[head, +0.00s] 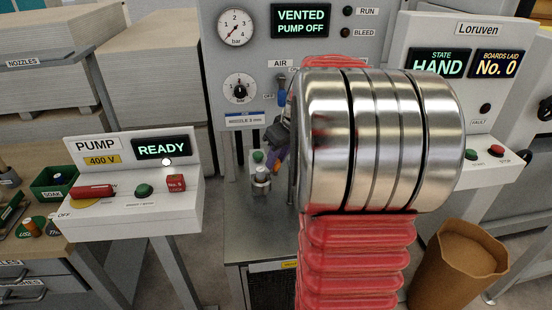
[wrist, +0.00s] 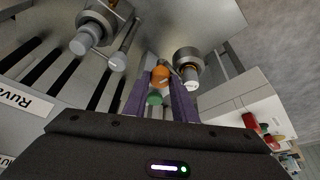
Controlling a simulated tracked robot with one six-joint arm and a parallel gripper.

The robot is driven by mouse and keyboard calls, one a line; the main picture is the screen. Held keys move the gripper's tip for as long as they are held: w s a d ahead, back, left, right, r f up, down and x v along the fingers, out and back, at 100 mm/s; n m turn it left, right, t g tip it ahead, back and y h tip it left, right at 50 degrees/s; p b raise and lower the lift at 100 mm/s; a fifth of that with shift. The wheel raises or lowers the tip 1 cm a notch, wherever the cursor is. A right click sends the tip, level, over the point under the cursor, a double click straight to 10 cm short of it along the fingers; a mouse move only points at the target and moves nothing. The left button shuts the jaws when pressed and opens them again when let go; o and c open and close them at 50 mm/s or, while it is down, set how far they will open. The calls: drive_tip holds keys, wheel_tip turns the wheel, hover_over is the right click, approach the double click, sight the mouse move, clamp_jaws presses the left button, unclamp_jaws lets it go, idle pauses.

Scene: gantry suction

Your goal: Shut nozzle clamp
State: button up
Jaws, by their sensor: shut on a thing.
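My gripper (wrist: 160,80) has its two purple fingers shut on an orange grip (wrist: 160,73), which appears to be the nozzle clamp's handle. In the head view my gripper (head: 276,160) is small and mostly hidden behind my own arm, low in front of the grey panel. A metal cylinder (wrist: 189,63) with a pale end stands close beside the fingertips in the wrist view. A metal fitting (head: 262,181) also shows just left of the fingers in the head view. Whether the clamp is open or closed cannot be told.
A green button (wrist: 154,98) shows between the fingers. A larger metal fitting (wrist: 98,25) is to their left. In the head view the pump console (head: 110,215) stands left and reads READY. The grey panel (head: 225,75) reads VENTED, PUMP OFF. A brown bin (head: 455,270) stands right.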

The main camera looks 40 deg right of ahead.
drive_tip(key=shift+w+d+n+y, duration=0.1)
drive_tip(key=shift+n+y, duration=0.3)
drive_tip(key=shift+n, duration=0.7)
drive_tip(key=o, duration=0.8)
drive_tip(key=shift+c, duration=0.2)
drive_tip(key=shift+r, duration=0.1)
drive_tip(key=v, duration=1.3)
drive_tip(key=shift+r, duration=0.25)
drive_tip(key=shift+s, duration=0.35)
